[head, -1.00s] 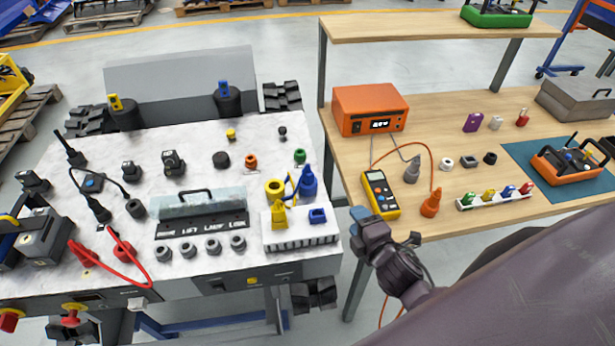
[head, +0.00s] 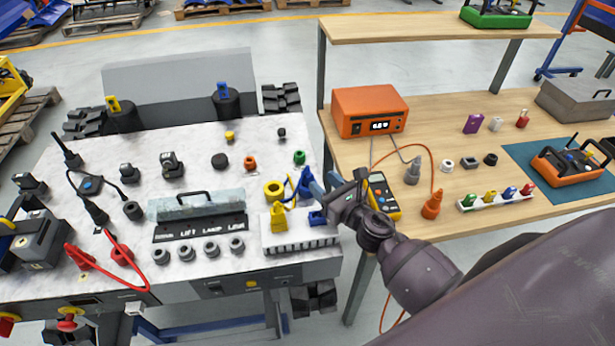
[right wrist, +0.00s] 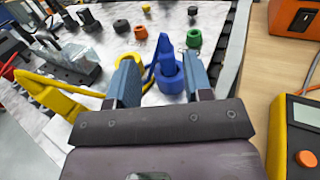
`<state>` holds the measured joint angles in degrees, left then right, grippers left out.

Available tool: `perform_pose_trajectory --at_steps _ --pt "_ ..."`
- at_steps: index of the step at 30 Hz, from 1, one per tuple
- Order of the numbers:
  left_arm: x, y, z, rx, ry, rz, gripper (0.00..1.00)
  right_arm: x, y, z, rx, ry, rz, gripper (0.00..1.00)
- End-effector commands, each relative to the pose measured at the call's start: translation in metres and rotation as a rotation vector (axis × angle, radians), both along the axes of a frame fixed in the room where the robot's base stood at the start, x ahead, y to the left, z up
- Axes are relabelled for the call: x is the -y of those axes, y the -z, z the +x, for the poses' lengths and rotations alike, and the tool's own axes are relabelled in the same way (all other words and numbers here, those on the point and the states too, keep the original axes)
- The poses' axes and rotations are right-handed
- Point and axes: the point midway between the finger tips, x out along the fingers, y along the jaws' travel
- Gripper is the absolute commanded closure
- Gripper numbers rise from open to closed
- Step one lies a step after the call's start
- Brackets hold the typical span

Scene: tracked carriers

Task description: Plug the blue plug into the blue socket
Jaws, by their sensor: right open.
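The blue plug (head: 304,187) stands on the pale bench top at its right side, partly hidden by my right gripper in the head view. My right gripper (head: 323,187) is open at the plug. In the right wrist view the plug (right wrist: 169,76) lies between the two spread fingers (right wrist: 160,82), nearer the right one; I cannot tell whether they touch it. A blue cable loops to its left. My left gripper is not in view.
A yellow plug (head: 278,218) stands on the white block beside the blue fitting. A yellow ring (head: 274,189) is close to the blue plug's left. A green knob (head: 299,157) stands behind. A yellow multimeter (head: 383,196) lies on the wooden table to the right.

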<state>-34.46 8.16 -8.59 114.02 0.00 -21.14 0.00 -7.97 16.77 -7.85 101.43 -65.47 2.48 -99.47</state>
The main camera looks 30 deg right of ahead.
Motion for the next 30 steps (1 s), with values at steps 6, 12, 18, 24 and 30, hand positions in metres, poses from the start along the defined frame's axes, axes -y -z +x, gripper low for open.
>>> perform_pose_trajectory --at_steps 6,12,18,24,30 --pt "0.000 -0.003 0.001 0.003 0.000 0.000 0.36 -0.004 0.000 0.022 0.000 0.001 0.002 0.54" --pt "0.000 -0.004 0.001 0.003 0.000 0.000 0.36 -0.005 0.001 0.035 0.000 0.001 0.004 0.54" --pt "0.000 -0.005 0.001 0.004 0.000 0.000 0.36 -0.008 0.003 0.062 -0.001 0.001 0.006 0.54" --pt "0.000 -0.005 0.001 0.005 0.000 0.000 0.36 -0.010 0.004 0.075 -0.002 0.001 0.005 0.54" --pt "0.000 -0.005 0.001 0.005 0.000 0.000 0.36 -0.010 0.004 0.076 -0.002 0.002 0.004 0.54"
